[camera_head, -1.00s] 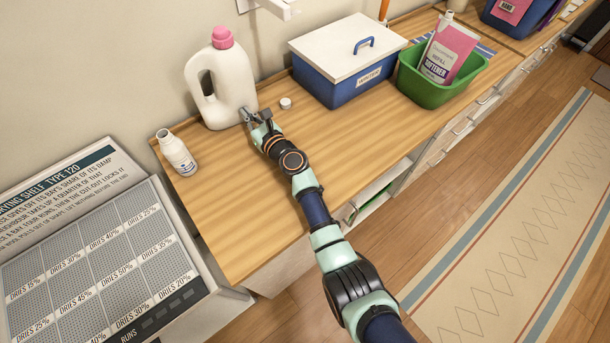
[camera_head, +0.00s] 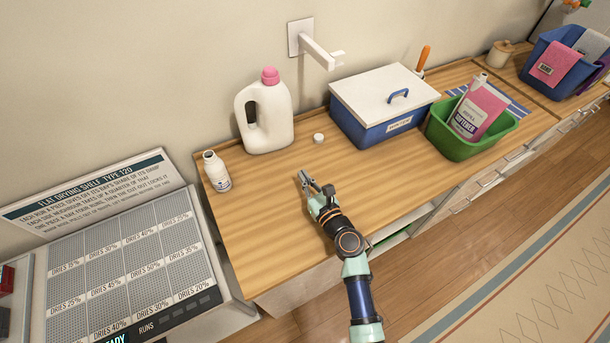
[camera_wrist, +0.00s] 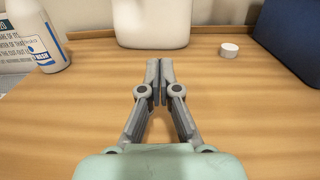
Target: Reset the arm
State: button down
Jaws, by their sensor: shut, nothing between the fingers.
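My gripper (camera_head: 314,186) is over the wooden counter (camera_head: 270,225), in front of the white jug with the pink cap (camera_head: 267,120). In the wrist view my gripper (camera_wrist: 160,68) has its two fingers together with nothing between them. It is apart from the jug, whose lower part (camera_wrist: 152,25) shows beyond the fingertips. A small white cap (camera_head: 318,138) lies on the counter right of the jug, and it also shows in the wrist view (camera_wrist: 229,50). A small open white bottle (camera_head: 216,172) stands upright at the counter's left end.
A blue box with a white lid (camera_head: 385,105) and a green tub (camera_head: 470,135) holding a pink softener pouch (camera_head: 480,108) stand to the right. A wall bracket (camera_head: 318,48) juts out above. A drying shelf (camera_head: 130,250) is at left. The counter's front middle is clear.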

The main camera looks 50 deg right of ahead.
dwell(0.3)
jog(key=w+a+r+n+y, duration=0.2)
jog(key=a+r+n+y, duration=0.1)
jog(key=a+n, duration=0.5)
jog(key=w+a+r+n+g+y, duration=0.1)
jog(key=a+r+n+y, duration=0.2)
jog(key=a+n, duration=0.5)
jog(key=w+a+r+n+y, duration=0.2)
jog(key=a+r+n+y, duration=0.1)
jog(key=a+n, duration=0.5)
jog(key=s+a+r+n+g+h, duration=0.25)
jog(key=s+a+r+n, duration=0.35)
jog(key=s+a+n, duration=0.7)
notch_tip(320, 180, up, 31)
jog(key=w+d+n+p, duration=0.1)
jog(key=d+n+p, duration=0.1)
jog(key=p, duration=2.8)
jog(key=shift+w+f+n+g, duration=0.2)
jog(key=shift+n+g, duration=0.15)
jog(key=shift+n, duration=0.15)
jog(key=shift+f, duration=0.1)
